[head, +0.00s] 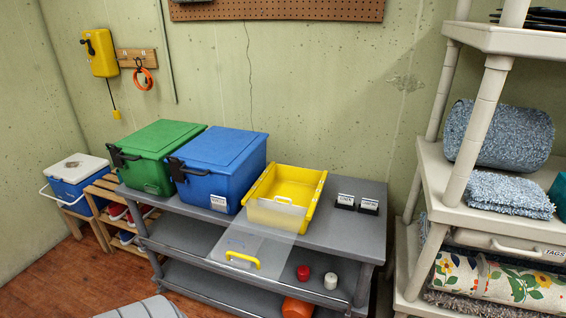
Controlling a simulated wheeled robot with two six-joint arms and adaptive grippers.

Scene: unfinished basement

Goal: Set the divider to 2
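A yellow bin (316,202) sits open on the grey bench between the blue box and two small label holders. Its inside looks empty from here. A clear panel (275,243) with a yellow handle (243,260) hangs down at the front of the bin, over the bench edge; it may be a lid or front flap. I cannot make out a divider or numbered slots in the bin. The two black label holders (357,203) stand to its right, their text too small to read. Neither of my grippers is in view.
The grey bench (323,237) also carries a blue box (221,158) and a green box (157,145), both shut. A red and a white lidded jar (330,281) stand on the lower shelf. A beige shelf unit (432,187) with rolled rugs stands at right.

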